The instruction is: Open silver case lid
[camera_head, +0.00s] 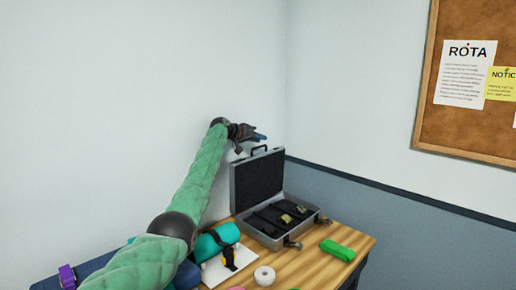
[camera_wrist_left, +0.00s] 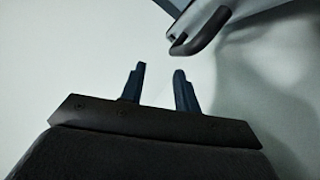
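The silver case (camera_head: 275,228) stands on the wooden table with its lid (camera_head: 257,180) raised about upright, the dark lining showing. Black straps with buckles lie inside it. The lid's black handle (camera_head: 259,150) is at its top edge, and a dark handle (camera_wrist_left: 203,31) also shows at the top of the left wrist view. My right gripper is not in view.
On the wooden table (camera_head: 310,267) lie a green strap bundle (camera_head: 338,250), a white tape roll (camera_head: 264,276) and a teal roll (camera_head: 217,240) beside the case. A purple strap (camera_head: 67,277) is at the lower left. Walls stand close behind the case.

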